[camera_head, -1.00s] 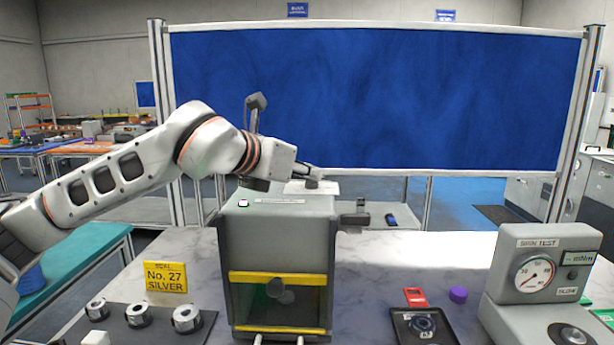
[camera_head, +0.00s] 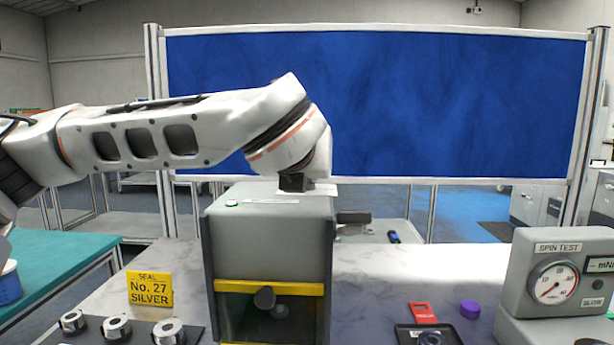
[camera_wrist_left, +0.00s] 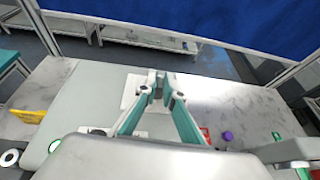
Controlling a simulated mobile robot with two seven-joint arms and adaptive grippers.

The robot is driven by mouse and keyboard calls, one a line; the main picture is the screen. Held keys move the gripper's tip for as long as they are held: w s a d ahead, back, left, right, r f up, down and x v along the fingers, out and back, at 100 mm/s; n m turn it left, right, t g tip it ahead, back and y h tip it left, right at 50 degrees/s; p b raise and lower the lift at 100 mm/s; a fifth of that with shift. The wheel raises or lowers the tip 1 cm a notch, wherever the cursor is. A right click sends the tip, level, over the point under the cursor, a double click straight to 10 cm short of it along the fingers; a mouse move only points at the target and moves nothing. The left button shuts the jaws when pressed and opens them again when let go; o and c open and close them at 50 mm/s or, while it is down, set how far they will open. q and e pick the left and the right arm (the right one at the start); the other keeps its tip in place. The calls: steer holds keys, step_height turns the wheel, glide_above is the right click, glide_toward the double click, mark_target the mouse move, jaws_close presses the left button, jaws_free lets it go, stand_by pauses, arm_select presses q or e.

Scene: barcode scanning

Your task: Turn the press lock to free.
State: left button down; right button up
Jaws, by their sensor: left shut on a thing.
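In the left wrist view, my left gripper (camera_wrist_left: 158,86) is over the pale plate (camera_wrist_left: 135,93) on the press top. Its fingertips are closed together on a small dark part, which I take as the press lock; its shape and setting are mostly hidden. My right gripper is not in view.
A dark bracket (camera_head: 353,217) sticks out at the press's right side. A yellow seal sign (camera_head: 150,289) and several metal rings (camera_head: 117,328) are at left. A spin tester (camera_head: 558,285), purple cap (camera_head: 470,309) and red tag (camera_head: 422,312) are at right. Marble (camera_head: 415,265) behind these is clear.

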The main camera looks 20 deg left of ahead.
arm_select(q)
steer(key=shift+f+n+g+y, duration=0.3)
steer(key=shift+f+n+y, duration=0.1)
steer(key=shift+n+y, duration=0.15)
steer(key=c, duration=2.2)
jaws_free()
steer(key=shift+o, duration=0.2)
steer(key=shift+r, duration=0.1)
steer(key=shift+r, duration=0.1)
steer(key=v, duration=1.2)
